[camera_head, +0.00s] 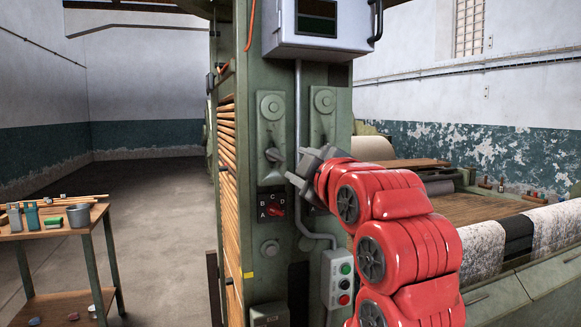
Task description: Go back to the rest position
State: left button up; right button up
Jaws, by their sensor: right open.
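My right arm comes in from the lower right, and my right gripper (298,165) is open and empty. It is in front of the green machine post (290,100), between two grey lever plates. The left lever (274,155) is just left of the fingertips; I cannot tell whether they touch it. The right lever (324,102) is partly hidden behind the gripper. Below is a red rotary knob (276,210) on a dark plate lettered A, B, C, D. My left gripper is not in view.
A push-button box (338,280) hangs by my right forearm. A grey cabinet (317,30) is above. A wooden table (60,232) with cans and small items stands at left. The loom bed with cloth (478,247) lies at right. Open floor (160,220) is at left.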

jog(key=shift+s+d, duration=0.25)
jog(key=shift+s, duration=0.4)
jog(key=shift+w, duration=0.15)
